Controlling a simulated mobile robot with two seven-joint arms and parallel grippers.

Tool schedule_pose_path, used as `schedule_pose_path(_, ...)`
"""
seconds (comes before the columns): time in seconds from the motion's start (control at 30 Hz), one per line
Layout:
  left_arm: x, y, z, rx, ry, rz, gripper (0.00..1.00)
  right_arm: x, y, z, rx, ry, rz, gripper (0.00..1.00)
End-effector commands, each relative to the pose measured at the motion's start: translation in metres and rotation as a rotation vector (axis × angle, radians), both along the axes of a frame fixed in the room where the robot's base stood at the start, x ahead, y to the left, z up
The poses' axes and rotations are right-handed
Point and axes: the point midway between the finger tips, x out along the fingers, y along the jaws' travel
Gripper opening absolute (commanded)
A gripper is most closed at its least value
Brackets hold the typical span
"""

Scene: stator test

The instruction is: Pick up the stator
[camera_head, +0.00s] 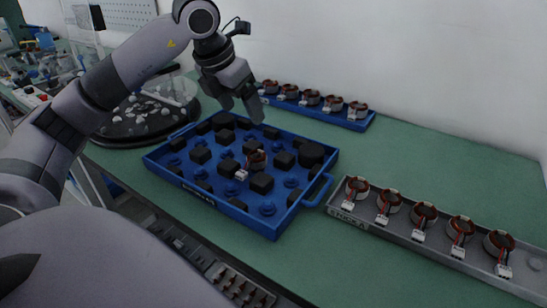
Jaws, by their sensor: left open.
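A single stator (257,159), a copper-coloured ring with a white connector, sits among black blocks in the blue tray (272,224) at the middle of the table. More stators (424,215) stand in a row in the grey tray (400,236) at the right, with their white connectors over the front side. Several others (311,98) stand in the blue rack at the back. My left gripper (242,108) is open and empty, pointing down above the back edge of the blue tray. My right gripper is not in view.
The blue rack (362,124) stands against the white wall. A round dark turntable (140,120) with small pale parts is at the left of the blue tray. The green table (445,160) is clear between the back rack and the grey tray.

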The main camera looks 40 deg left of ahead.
Motion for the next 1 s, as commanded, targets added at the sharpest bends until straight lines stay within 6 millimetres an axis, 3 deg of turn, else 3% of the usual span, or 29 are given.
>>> schedule_pose_path(0.03,0.000,0.000,-0.024,-0.001,0.001,-0.001,0.80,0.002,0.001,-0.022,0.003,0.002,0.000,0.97)
schedule_pose_path(0.3,0.000,-0.001,-0.064,-0.001,0.000,-0.003,0.80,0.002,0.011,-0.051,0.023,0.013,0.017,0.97)
schedule_pose_path(0.77,0.008,-0.003,-0.094,-0.002,0.003,-0.004,0.80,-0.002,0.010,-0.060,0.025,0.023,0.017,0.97)
schedule_pose_path(1.0,0.017,-0.008,-0.126,-0.002,0.004,-0.004,0.80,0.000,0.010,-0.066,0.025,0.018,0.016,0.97)
